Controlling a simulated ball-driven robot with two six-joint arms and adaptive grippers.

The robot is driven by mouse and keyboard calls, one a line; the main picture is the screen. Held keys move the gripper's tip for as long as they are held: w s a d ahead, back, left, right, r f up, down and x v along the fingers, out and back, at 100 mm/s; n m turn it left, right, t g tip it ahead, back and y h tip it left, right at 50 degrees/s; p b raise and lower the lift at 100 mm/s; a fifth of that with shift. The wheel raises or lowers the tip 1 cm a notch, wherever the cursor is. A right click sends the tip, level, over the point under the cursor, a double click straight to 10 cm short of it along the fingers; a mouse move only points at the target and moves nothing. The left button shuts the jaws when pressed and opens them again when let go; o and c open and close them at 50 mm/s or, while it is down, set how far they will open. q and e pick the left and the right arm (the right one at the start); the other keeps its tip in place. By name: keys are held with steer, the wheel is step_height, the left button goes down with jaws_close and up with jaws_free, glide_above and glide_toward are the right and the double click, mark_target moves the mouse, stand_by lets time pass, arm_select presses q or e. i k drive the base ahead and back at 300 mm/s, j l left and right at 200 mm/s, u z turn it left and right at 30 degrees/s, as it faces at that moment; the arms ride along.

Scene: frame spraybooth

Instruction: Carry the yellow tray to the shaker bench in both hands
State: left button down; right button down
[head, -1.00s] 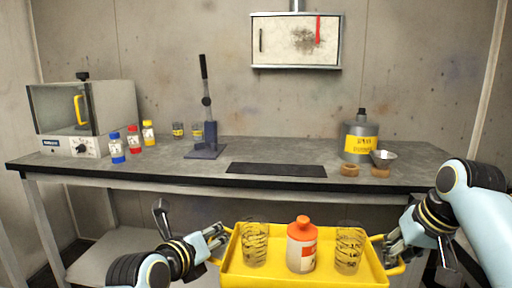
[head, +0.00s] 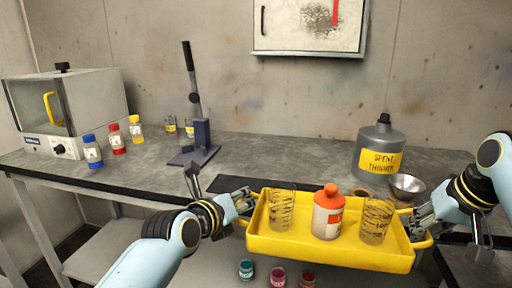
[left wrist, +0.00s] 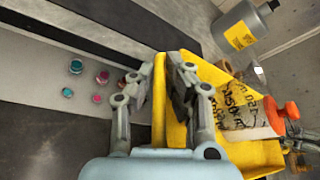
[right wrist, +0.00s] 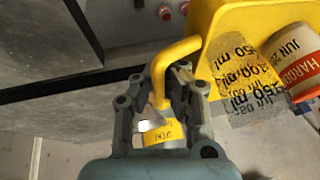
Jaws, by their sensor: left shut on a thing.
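The yellow tray (head: 330,252) is held up at the front edge of the grey-topped bench (head: 290,150), almost level. It carries two clear graduated cups (head: 281,212) (head: 376,222) and, between them, a white bottle with an orange cap (head: 327,215), all upright. My left gripper (head: 245,201) is shut on the tray's left end; the left wrist view shows its fingers (left wrist: 180,85) at the yellow edge. My right gripper (head: 422,222) is at the right end; the right wrist view shows its fingers (right wrist: 160,85) around the yellow handle (right wrist: 165,62).
A dark mat (head: 235,183) lies on the bench behind the tray. A grey thinner can (head: 380,150) and a metal funnel (head: 406,186) stand at right. A lever press (head: 197,140), small bottles (head: 117,140) and a glass-fronted box (head: 75,110) stand at left. Small jars (head: 278,275) show below.

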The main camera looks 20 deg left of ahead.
mark_target(274, 165)
steer(key=i+j, duration=0.95)
steer(key=i, duration=0.2)
